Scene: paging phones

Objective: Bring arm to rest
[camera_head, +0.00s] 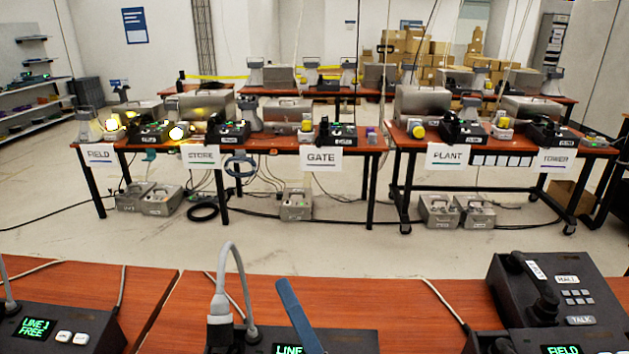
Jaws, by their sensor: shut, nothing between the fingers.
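My gripper does not show clearly anywhere in the head view, and no arm link can be made out for sure. A slanted blue-grey bar (300,316) rises from the bottom edge in front of the middle console; I cannot tell what it belongs to. The near desk (400,300) carries dark phone consoles. The middle console (350,342) shows "LINE" and is cut off below. The right console (545,290) has HALL and TALK labels and a handset, and a screen below it reads "FIELD".
A gooseneck microphone (225,290) stands up at the near desk. Across an open floor (300,238) are tables with signs FIELD (99,155), STORE (199,156), GATE (321,159), PLANT (449,157) and TOWER (555,161). Cables and grey boxes (296,205) lie beneath.

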